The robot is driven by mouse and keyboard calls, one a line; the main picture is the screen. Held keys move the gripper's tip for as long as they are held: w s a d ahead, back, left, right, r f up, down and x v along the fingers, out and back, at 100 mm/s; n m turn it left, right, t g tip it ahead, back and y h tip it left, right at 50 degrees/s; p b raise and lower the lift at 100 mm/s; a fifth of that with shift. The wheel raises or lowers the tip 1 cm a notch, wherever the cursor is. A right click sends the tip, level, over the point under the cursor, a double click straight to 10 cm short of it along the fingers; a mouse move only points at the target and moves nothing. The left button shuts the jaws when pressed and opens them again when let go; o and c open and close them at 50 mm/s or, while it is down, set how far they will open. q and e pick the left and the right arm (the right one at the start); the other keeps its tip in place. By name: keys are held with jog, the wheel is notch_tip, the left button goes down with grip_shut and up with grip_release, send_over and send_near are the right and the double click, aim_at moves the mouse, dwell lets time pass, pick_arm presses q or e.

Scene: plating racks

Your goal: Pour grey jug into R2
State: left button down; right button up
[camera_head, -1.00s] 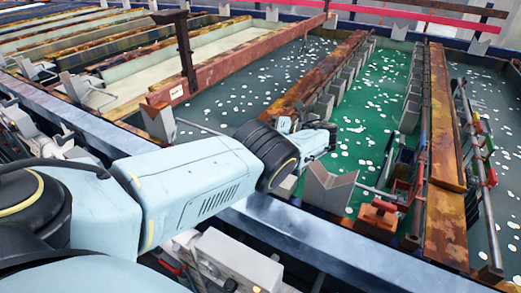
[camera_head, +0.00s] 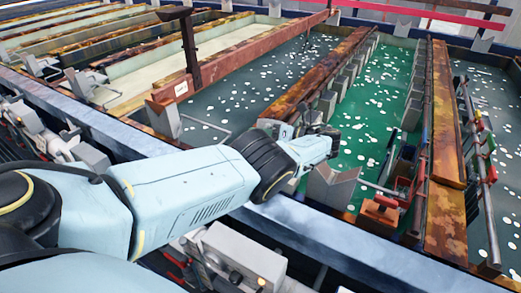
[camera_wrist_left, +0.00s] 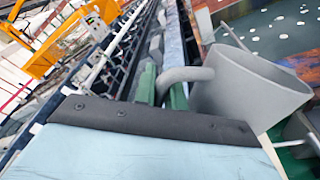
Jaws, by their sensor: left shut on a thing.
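The grey jug (camera_wrist_left: 250,88) shows in the left wrist view, with its curved handle on the left and its body tilted in the picture. My left gripper (camera_wrist_left: 166,92) has green fingertips at that handle and is shut on it. In the head view my left gripper (camera_head: 322,137) is above the near part of the green tank (camera_head: 372,95); the jug is mostly hidden there behind the wrist. No label shows which tank is R2. Whether anything is in the jug cannot be told. My right gripper is not in view.
A grey V-shaped block (camera_head: 331,187) stands at the green tank's near edge, with a red and orange fitting (camera_head: 380,213) to its right. Rusty beams (camera_head: 440,130) divide the tanks. A dark post (camera_head: 188,50) rises at the left. A blue front rail (camera_head: 290,222) crosses below.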

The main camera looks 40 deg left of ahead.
pick_arm(q)
jog(key=shift+s+d+n, duration=0.1)
jog(key=shift+s+n, duration=0.15)
jog(key=shift+n, duration=0.15)
jog(key=shift+f, duration=0.1)
jog(key=shift+s+d+f+n+y, duration=0.15)
jog(key=shift+f+n, duration=0.25)
jog(key=shift+n, duration=0.4)
jog(key=shift+s+f+n+y, duration=0.15)
jog(key=shift+f+n, duration=0.25)
jog(key=shift+n, duration=0.4)
jog(key=shift+f+b, duration=0.1)
jog(key=shift+b, duration=0.2)
jog(key=shift+f+n+b, duration=0.25)
jog(key=shift+n+b, duration=0.05)
jog(key=shift+b, duration=0.05)
